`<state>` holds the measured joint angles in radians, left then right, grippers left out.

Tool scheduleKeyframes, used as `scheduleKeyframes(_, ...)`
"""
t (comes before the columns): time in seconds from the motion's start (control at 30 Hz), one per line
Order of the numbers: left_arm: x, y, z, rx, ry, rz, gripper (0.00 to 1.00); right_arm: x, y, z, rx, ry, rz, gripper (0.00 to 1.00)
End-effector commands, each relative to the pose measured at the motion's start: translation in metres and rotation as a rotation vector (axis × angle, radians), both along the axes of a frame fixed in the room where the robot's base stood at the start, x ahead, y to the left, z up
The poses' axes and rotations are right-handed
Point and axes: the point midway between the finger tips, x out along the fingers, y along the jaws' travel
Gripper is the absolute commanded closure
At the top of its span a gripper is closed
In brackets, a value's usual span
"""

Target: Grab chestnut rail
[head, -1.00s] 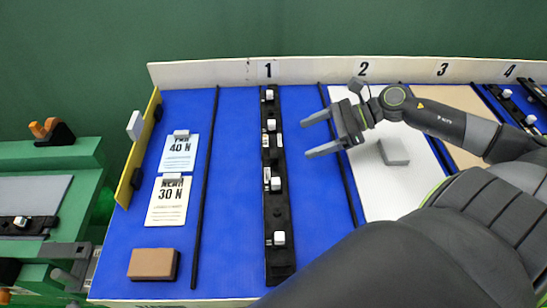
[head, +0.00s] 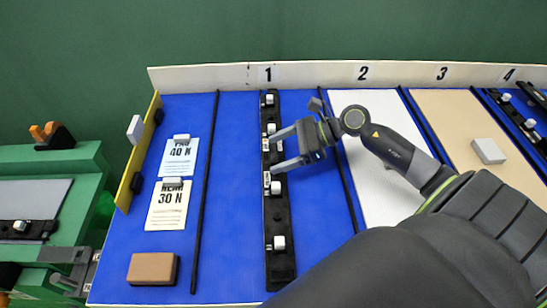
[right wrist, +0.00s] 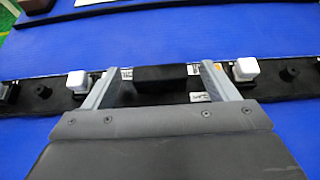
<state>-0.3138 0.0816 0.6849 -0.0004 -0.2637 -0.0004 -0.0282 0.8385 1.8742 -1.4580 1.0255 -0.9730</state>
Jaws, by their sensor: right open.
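A long black rail (head: 278,215) with several white clips lies in lane 1 on the blue table; I see no rail of a clear chestnut colour. My right gripper (head: 272,153) is open at the rail's middle, its fingertips over the rail from the right. In the right wrist view the rail (right wrist: 40,96) runs across the picture. The two fingers (right wrist: 157,68) stand apart along it, either side of a raised black part (right wrist: 163,79). I cannot tell whether they touch it. My left gripper is not in view.
A brown block (head: 152,268) and two label cards (head: 167,204) lie left of the rail. Thin black strips (head: 205,190) divide the lanes. A white panel (head: 368,107) and a beige panel (head: 448,112) with a grey block (head: 488,151) lie to the right.

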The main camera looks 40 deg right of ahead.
Motion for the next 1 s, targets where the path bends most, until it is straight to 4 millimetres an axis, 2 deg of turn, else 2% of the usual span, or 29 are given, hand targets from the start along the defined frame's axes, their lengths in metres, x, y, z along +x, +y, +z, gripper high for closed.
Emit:
scheduleKeyframes(0.2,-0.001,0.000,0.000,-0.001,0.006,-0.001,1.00,0.008,0.014,-0.008,0.003,-0.001,0.000,0.20)
scheduleKeyframes(0.53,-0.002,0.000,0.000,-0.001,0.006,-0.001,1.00,0.009,0.015,-0.010,0.000,-0.001,0.000,0.21)
scheduleKeyframes(0.9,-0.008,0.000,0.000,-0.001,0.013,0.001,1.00,0.009,0.015,-0.010,0.000,-0.001,0.000,0.70)
scheduleKeyframes(0.97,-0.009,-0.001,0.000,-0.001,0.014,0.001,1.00,0.009,0.015,-0.010,0.001,-0.001,0.000,0.77)
scheduleKeyframes(1.0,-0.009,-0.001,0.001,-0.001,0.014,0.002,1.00,0.009,0.015,-0.009,0.001,-0.002,0.000,0.77)
